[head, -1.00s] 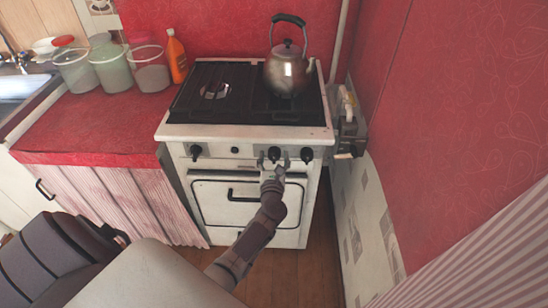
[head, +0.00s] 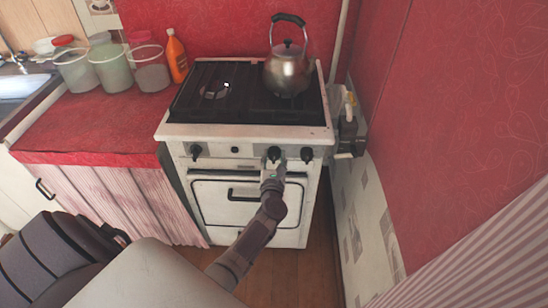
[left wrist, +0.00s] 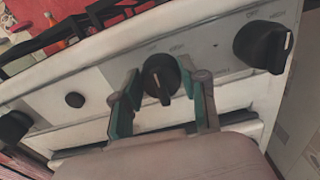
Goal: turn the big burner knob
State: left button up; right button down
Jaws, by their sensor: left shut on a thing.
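The white stove's front panel carries several black knobs. The middle-right knob (head: 273,154) has my left gripper (head: 273,162) at it. In the left wrist view this knob (left wrist: 161,76) sits between the two fingers of my left gripper (left wrist: 162,98), which are shut on its sides. Its pale pointer line faces down, tilted slightly. Another knob (head: 307,154) is to the right, also seen in the left wrist view (left wrist: 263,46). One more knob (head: 195,151) is at the panel's left. I cannot tell which is called the big one. My right gripper is not in view.
A metal kettle (head: 288,72) stands on the stove top's back right. The oven door handle (head: 243,193) is below the panel. A red counter (head: 90,125) with tubs and an orange bottle (head: 176,56) is to the left. A wall with pipe fittings (head: 350,125) is close on the right.

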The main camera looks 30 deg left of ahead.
pick_arm(q)
jog(key=m, duration=0.3)
jog(key=shift+d+m, duration=0.1)
jog(key=shift+m, duration=0.2)
jog(key=m, duration=0.3)
jog(key=shift+m, duration=0.4)
jog(key=m+p, duration=0.1)
jog(key=m, duration=0.3)
jog(key=shift+w+d, duration=0.1)
jog(key=m+p, duration=0.1)
jog(key=m, duration=0.3)
jog(key=shift+f, duration=0.1)
jog(key=m+p, duration=0.1)
jog(key=m, duration=0.4)
jog(key=shift+f+m, duration=0.15)
jog(key=shift+m, duration=0.15)
jog(key=m+p, duration=0.1)
jog(key=m, duration=0.4)
jog(key=shift+f, duration=0.15)
jog(key=shift+m, duration=0.3)
jog(key=o, duration=1.1)
